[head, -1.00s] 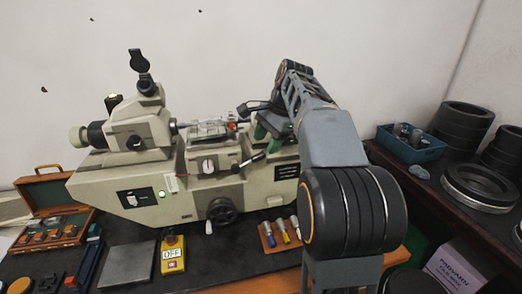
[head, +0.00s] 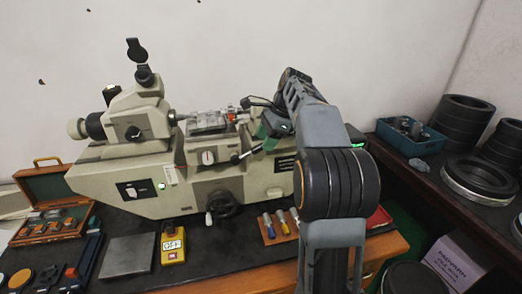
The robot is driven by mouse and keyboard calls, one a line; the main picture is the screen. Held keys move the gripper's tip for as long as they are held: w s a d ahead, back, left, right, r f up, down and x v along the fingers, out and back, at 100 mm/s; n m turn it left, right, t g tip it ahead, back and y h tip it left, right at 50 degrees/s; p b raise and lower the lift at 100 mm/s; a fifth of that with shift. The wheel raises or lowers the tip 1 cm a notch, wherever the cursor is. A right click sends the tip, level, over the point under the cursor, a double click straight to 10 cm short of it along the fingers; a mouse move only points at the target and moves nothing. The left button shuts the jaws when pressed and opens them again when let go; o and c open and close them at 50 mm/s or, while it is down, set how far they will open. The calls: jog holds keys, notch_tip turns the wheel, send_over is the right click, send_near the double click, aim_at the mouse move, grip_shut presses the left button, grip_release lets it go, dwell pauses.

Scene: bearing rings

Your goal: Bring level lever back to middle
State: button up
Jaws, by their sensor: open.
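The measuring machine (head: 120,178) is beige and stands on the dark bench top. My arm hides part of the machine's right end.
A black handwheel (head: 222,205) is below the lever. A yellow OFF box (head: 173,245), a grey plate (head: 128,257) and an open wooden case (head: 50,188) are on the bench. Black rings (head: 460,125) and a blue bin (head: 412,145) are on the right shelf.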

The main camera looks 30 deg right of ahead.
aim_at(248, 154)
jog(key=shift+x, duration=1.85)
jog(key=shift+c, duration=0.5)
grip_shut()
